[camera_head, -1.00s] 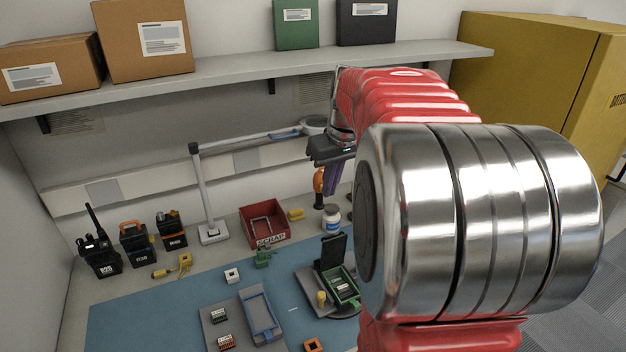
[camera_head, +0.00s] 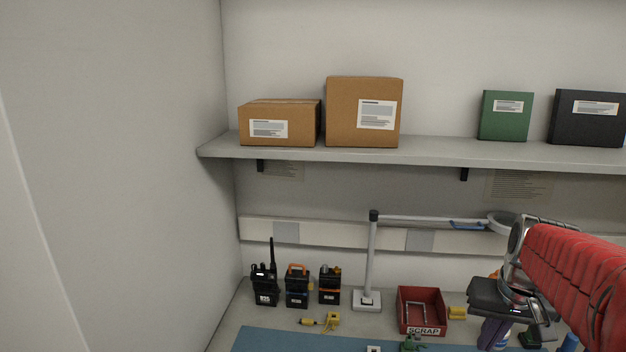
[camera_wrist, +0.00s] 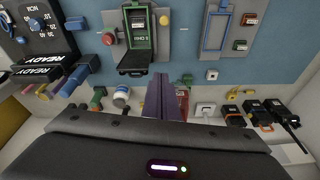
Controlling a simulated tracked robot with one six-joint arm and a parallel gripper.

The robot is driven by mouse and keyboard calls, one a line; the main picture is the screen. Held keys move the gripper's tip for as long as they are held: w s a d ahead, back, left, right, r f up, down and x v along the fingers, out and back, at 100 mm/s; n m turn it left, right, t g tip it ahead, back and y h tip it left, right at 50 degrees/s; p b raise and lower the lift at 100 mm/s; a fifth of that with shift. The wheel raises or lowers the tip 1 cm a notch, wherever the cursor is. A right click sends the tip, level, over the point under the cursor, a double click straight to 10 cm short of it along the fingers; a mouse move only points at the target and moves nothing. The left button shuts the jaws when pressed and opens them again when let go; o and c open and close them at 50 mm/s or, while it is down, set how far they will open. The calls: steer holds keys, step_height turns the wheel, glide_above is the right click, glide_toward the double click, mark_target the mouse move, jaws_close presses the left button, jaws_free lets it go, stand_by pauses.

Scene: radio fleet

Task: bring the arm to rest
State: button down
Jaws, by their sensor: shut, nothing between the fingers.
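My arm, red with a dark gripper (camera_head: 492,334), shows at the right edge of the head view, over the back of the bench. In the wrist view my gripper's purple fingers (camera_wrist: 167,98) are together, with nothing between them. They hang above the bench, apart from the things on it. In the head view the fingertips are near the bottom edge and only partly clear.
A red SCRAP bin (camera_head: 422,310) stands left of my gripper. A lamp post (camera_head: 371,260) and several radios (camera_head: 265,286) stand farther left. The shelf (camera_head: 420,152) with boxes runs above. A white bottle (camera_wrist: 121,96) and green-cased unit (camera_wrist: 137,42) lie near my fingers.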

steer(key=s+a+n+t, duration=0.1)
steer(key=s+a, duration=0.4)
steer(key=a, duration=0.5)
steer(key=s+a+n+t, duration=0.1)
steer(key=s+a+n, duration=0.2)
steer(key=a, duration=0.7)
steer(key=s, duration=0.2)
steer(key=shift+s+a+r+t+y, duration=0.15)
steer(key=shift+s+t+y, duration=0.2)
steer(key=shift+t+y, duration=0.05)
